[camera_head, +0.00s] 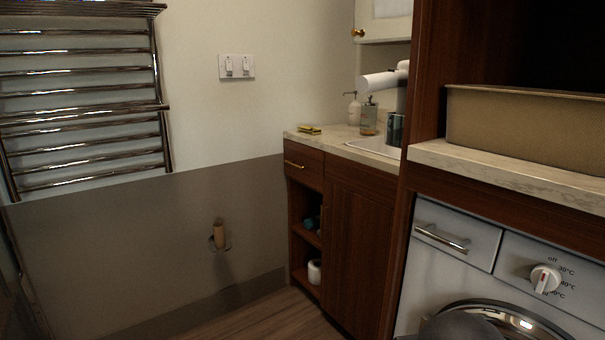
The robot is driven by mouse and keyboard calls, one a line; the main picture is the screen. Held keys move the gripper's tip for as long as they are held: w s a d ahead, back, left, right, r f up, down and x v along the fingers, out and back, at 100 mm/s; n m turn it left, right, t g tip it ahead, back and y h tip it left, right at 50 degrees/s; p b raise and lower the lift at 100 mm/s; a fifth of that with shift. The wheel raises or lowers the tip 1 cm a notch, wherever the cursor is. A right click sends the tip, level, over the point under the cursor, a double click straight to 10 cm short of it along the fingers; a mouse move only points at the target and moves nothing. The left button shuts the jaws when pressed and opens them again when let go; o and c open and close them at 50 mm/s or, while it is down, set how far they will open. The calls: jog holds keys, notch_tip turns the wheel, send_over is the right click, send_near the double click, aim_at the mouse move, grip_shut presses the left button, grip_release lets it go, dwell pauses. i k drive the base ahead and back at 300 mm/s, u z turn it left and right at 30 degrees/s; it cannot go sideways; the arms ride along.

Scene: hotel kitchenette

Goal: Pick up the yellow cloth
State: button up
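A small yellow item with a dark part (310,129) lies flat near the left end of the pale countertop (335,140). It is the only yellow thing I can make out, and it is too small to tell whether it is a folded cloth or a sponge. Nothing is seen touching it from above.
Two soap bottles (369,118) and a dark cup-like object (394,129) stand by the white sink (372,147). A white cylindrical object (379,80) is above them. A tall wooden panel (424,90) borders the counter's right. Floor (275,322) shows clear before the cabinet.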

aim_at(305, 130)
jog(key=u, duration=1.65)
jog(key=k, duration=0.25)
jog(key=z, duration=0.15)
jog(key=i, duration=0.25)
jog(key=z, duration=1.15)
jog(key=i, duration=0.7)
jog(key=u, duration=0.45)
jog(key=i, duration=1.65)
jog(key=z, duration=0.35)
